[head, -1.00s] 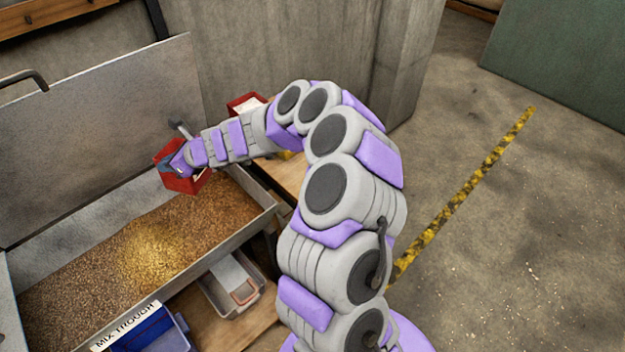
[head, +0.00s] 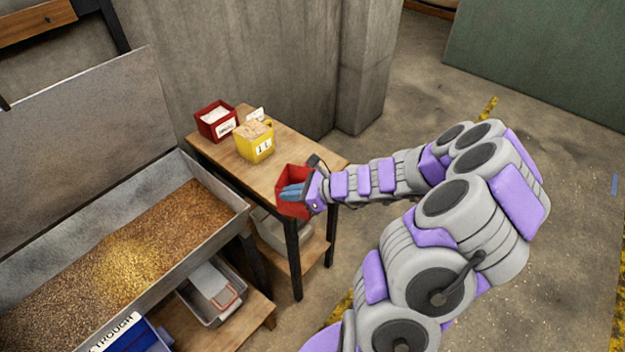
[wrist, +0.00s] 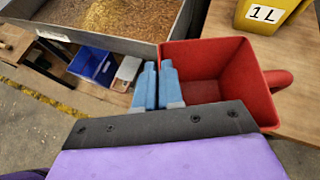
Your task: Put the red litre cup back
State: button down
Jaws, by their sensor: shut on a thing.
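The red litre cup (head: 292,180) is held by my gripper (head: 293,191) at the front right edge of the small wooden table (head: 254,175). In the wrist view the red cup (wrist: 211,66) looks empty and open at the top, with its handle on the right. The blue fingers of my gripper (wrist: 157,86) are shut on its near left wall. I cannot tell whether the cup's base touches the table.
A yellow cup (head: 256,150) marked 1 L, full of pale material, stands on the table, with a red box (head: 215,124) behind it. The grain-filled mix trough (head: 150,240) is at left. The table's middle is clear.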

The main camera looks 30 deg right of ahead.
aim_at(288, 166)
jog(key=shift+s+d, duration=0.4)
jog(key=shift+w+d+f+b, duration=0.7)
jog(key=shift+w+d+f, duration=0.2)
jog(key=shift+w, duration=1.55)
jog(key=shift+w+d+f+b, duration=0.75)
jog(key=shift+w+d+f, duration=0.1)
jog(key=shift+w, duration=1.6)
jog(key=shift+w+d+f+b, duration=0.7)
jog(key=shift+w+d+f, duration=0.15)
jog(key=shift+w, duration=1.6)
jog(key=shift+r, duration=0.1)
jog(key=c, duration=1.3)
grip_release()
jog(key=shift+o, duration=0.2)
